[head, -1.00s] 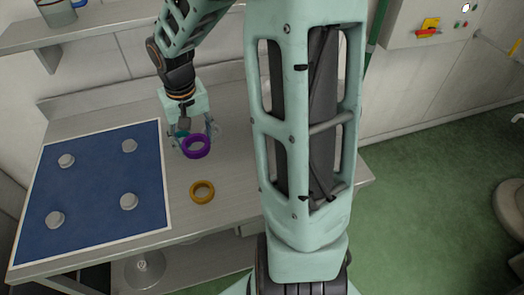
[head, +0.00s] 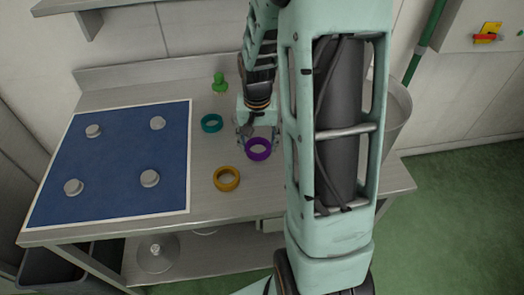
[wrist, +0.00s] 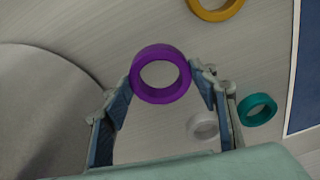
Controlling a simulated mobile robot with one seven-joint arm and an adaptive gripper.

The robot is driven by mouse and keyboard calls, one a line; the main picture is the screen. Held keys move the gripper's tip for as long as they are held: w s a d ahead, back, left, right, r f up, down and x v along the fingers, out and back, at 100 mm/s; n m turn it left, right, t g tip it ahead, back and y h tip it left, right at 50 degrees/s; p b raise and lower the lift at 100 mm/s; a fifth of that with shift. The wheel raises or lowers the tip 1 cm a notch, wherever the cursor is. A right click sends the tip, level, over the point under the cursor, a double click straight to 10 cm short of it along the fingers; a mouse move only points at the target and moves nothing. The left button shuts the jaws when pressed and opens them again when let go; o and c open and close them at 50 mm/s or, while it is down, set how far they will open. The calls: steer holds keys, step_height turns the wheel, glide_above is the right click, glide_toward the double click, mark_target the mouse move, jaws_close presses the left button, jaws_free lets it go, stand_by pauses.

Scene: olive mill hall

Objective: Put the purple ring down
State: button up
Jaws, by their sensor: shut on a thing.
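The purple ring (head: 259,149) is held between the fingertips of my gripper (head: 256,138), to the right of the blue mat. The wrist view shows the purple ring (wrist: 160,54) gripped across its outer sides by both fingers of my gripper (wrist: 163,82). It appears close over the metal table (head: 205,210); I cannot tell whether it touches the top. A yellow-orange ring (head: 227,179) lies on the table in front and to the left of it. A teal ring (head: 212,123) lies behind and to the left.
A blue mat (head: 120,190) with several pale round pegs covers the table's left part. A green knobbed object (head: 219,83) stands near the back. A large grey bin (head: 397,115) stands right of my arm. Bare table shows between mat and rings.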

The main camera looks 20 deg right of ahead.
steer(key=shift+f, duration=2)
steer(key=shift+f, duration=0.15)
steer(key=o, duration=1.4)
